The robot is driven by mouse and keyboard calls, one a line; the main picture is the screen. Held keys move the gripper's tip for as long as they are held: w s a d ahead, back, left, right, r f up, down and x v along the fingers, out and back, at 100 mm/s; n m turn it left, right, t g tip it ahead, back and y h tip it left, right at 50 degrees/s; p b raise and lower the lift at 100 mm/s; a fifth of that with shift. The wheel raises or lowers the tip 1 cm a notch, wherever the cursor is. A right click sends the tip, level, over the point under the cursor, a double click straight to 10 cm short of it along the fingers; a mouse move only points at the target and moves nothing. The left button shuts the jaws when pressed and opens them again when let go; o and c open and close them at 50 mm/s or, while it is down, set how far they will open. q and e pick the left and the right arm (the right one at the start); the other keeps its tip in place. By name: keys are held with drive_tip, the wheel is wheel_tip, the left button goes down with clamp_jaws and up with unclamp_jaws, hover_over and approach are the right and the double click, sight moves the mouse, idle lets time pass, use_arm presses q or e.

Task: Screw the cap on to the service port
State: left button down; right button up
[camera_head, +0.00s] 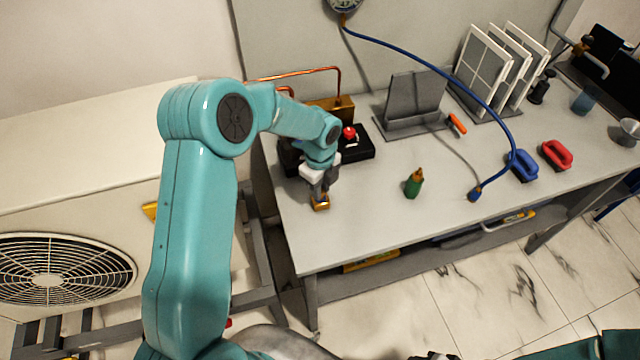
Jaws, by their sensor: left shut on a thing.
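My left gripper (321,193) is over the left part of the grey workbench, pointing down. It is shut on a small brass-coloured piece (321,205), which looks like the cap. The fingers hide part of it, and I cannot tell whether it touches the bench top. A brass block (342,108) with copper pipes (305,73) stands behind my left wrist. A yellow-brass part (150,210) shows at the side of the outdoor unit, partly hidden by my left arm. I cannot make out which of these carries the service port. My right gripper is not clearly in view.
A black box with a red button (349,132) stands close behind my left gripper. A green bottle (414,183), a blue hose (440,70), blue (524,166) and red (557,155) handled blocks lie further right. The bench (370,225) is clear near its front edge.

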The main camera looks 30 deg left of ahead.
use_arm(q)
drive_tip(key=shift+r+m+p, duration=0.1)
drive_tip(key=shift+m+p, duration=0.4)
drive_tip(key=shift+m, duration=0.8)
drive_tip(key=c, duration=0.6)
unclamp_jaws()
wheel_tip(320, 180, up, 16)
drive_tip(key=shift+r+b, duration=0.1)
drive_tip(key=shift+b, duration=0.75)
